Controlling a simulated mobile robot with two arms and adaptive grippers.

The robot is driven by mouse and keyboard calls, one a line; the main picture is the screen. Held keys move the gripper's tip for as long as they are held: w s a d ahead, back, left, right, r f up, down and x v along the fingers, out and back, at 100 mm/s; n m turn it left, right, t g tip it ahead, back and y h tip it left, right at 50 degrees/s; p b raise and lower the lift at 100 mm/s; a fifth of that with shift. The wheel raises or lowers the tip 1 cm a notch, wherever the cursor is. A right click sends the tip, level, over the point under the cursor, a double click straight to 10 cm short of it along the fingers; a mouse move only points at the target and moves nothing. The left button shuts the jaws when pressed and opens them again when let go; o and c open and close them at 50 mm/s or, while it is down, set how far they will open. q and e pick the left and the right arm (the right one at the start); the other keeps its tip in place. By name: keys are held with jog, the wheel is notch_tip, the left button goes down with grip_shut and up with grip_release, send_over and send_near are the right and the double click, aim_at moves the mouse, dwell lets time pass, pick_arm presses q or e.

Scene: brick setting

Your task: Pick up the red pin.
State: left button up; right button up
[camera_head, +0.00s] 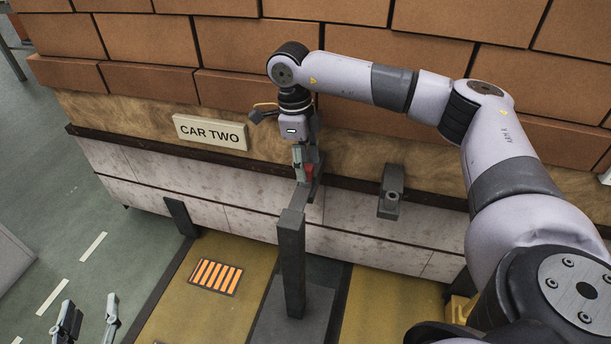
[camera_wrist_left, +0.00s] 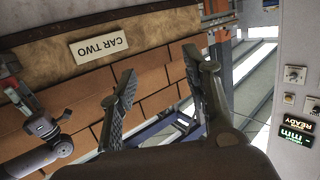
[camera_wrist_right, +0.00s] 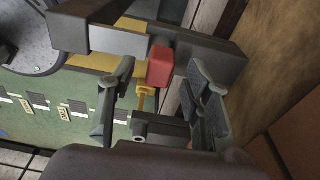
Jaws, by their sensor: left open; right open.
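The red pin (camera_head: 309,171) sits on a dark grey bracket on the car's side, partly hidden by my right gripper (camera_head: 303,160). In the right wrist view the red pin (camera_wrist_right: 160,66) is a small red block against the grey bracket (camera_wrist_right: 210,55). My right gripper (camera_wrist_right: 165,85) is open, with one finger on each side of the pin and visible gaps between. My left gripper (camera_head: 90,318) is open and empty at the lower left of the head view, far from the pin. Its spread fingers (camera_wrist_left: 165,75) also show in the left wrist view.
A "CAR TWO" sign (camera_head: 210,132) is on the wooden side below stacked bricks (camera_head: 230,40). A second grey bracket (camera_head: 391,192) is to the right of the pin. A grey post (camera_head: 292,262) stands in front. An orange-striped plate (camera_head: 215,276) lies on the yellow floor.

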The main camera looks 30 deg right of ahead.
jog(key=shift+s+d+f, duration=0.1)
jog(key=shift+f, duration=0.8)
pick_arm(q)
jog(key=shift+w+d+r+t, duration=0.15)
jog(key=shift+r+t, duration=0.25)
jog(key=shift+r, duration=0.2)
jog(key=shift+w+d+r+t, duration=0.1)
jog(key=shift+r+t, duration=0.3)
jog(key=shift+r, duration=0.2)
pick_arm(e)
jog(key=shift+c, duration=0.4)
grip_shut()
